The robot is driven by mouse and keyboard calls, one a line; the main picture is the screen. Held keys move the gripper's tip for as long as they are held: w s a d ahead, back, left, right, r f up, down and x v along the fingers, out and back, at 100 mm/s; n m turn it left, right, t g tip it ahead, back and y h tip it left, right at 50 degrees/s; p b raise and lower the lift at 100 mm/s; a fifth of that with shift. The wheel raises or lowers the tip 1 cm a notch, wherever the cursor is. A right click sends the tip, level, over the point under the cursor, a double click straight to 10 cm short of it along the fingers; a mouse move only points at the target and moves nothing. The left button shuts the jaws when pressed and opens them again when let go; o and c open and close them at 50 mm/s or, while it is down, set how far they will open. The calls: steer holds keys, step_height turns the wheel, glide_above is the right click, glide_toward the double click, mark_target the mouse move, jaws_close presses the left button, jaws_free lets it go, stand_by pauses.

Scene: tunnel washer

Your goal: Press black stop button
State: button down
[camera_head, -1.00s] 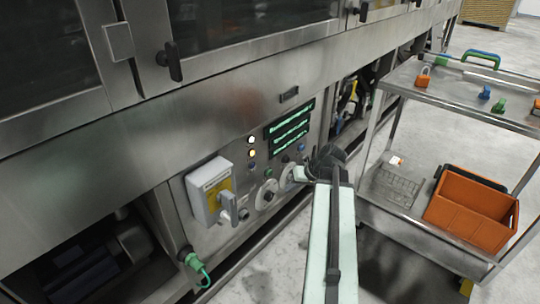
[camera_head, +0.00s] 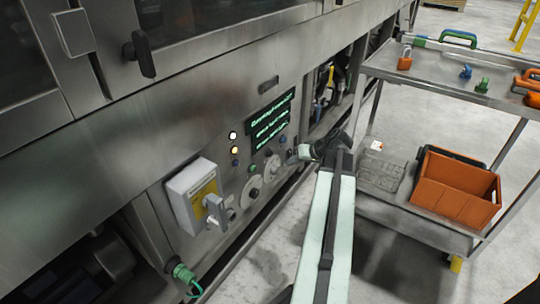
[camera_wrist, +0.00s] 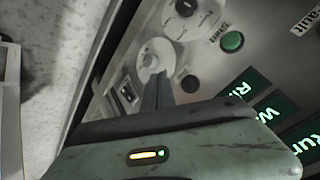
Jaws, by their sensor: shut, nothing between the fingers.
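The black button (camera_wrist: 190,84) shows on the machine's panel in the wrist view, below the green button (camera_wrist: 232,41) with a "Start" label. It also shows small and dark in the head view (camera_head: 267,153). My gripper (camera_wrist: 158,78) is shut and empty, its dark fingers pointing at the panel. In the wrist view its tips lie just left of the black button, over the edge of a round dial (camera_wrist: 155,60). I see no contact with the button. In the head view my gripper (camera_head: 303,152) is right of the button.
A lit display (camera_head: 271,119) is above the buttons, and a grey switch box (camera_head: 192,190) is at lower left on the panel. A steel cart (camera_head: 405,215) with an orange bin (camera_head: 455,190) stands close on the right. Pale floor shows between them.

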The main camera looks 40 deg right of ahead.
steer(key=shift+w+a, duration=0.25)
steer(key=shift+w, duration=0.65)
steer(key=shift+w+a, duration=0.2)
steer(key=shift+w, duration=0.7)
steer(key=shift+w+a, duration=0.25)
steer(key=shift+w, duration=0.65)
steer(key=shift+w, duration=0.1)
steer(key=shift+w+a, duration=0.1)
steer(key=shift+w, duration=0.25)
steer(key=shift+w+a, duration=0.1)
steer(key=shift+w, duration=0.4)
stand_by(0.4)
steer(key=shift+s, duration=0.1)
steer(key=shift+s+d, duration=0.2)
steer(key=shift+s, duration=0.65)
steer(key=s, duration=0.2)
steer(key=s+d, duration=0.1)
steer(key=s, duration=0.1)
steer(key=shift+s+d, duration=0.15)
steer(key=shift+s, duration=0.25)
